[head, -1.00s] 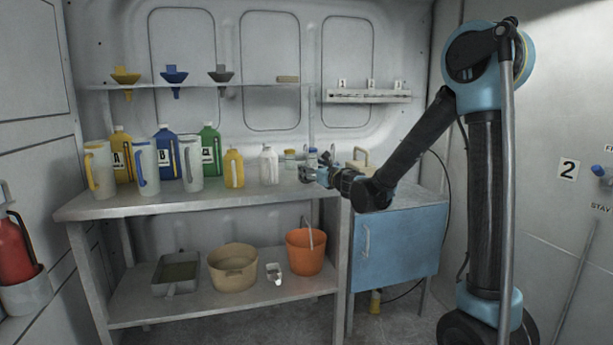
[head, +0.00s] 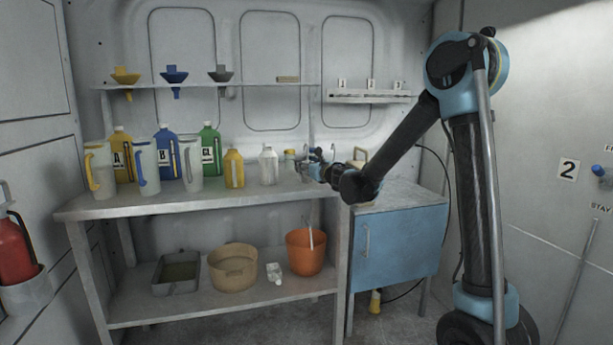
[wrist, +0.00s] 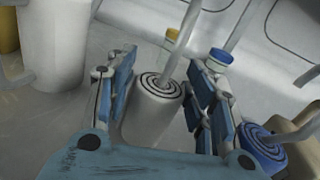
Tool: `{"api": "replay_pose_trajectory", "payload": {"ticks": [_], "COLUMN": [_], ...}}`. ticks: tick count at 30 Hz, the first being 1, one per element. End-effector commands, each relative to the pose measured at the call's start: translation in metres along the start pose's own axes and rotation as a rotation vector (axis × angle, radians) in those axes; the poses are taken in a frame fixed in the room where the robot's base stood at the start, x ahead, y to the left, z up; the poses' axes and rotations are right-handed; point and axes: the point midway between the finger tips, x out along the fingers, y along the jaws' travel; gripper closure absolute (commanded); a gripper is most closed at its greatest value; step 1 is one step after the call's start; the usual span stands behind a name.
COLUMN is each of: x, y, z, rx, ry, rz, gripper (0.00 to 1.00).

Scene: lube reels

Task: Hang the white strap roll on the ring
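The white strap roll (wrist: 153,108) stands on the bench top in the wrist view, with a dark spiral on its top end. It is between the two blue fingers of my gripper (wrist: 162,72), which look open with a finger on each side. I cannot tell whether either finger touches it. A grey rod (wrist: 181,40) rises from the roll's top. In the head view my gripper (head: 310,168) is over the bench's right end and hides the roll. I cannot pick out the ring for certain.
A blue strap roll (wrist: 264,146) with its own rod stands close beside the right finger. A blue-capped jar (wrist: 217,62) is behind. Bottles and jugs line the bench to the left. A numbered wall rail (head: 369,98) is above; a blue cabinet (head: 396,243) stands right.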

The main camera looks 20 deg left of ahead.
Motion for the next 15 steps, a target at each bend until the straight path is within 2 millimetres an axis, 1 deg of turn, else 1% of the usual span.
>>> {"api": "replay_pose_trajectory", "payload": {"ticks": [1, 3, 15], "x": [-0.0001, -0.0001, -0.0003], "y": [0.0000, 0.0001, -0.0002], "z": [0.0000, 0.0000, 0.0020], "rx": [0.000, 0.000, 0.000], "ry": [0.000, 0.000, 0.000], "rz": [0.000, 0.000, 0.000], "gripper": [0.72, 0.86, 0.86]}}
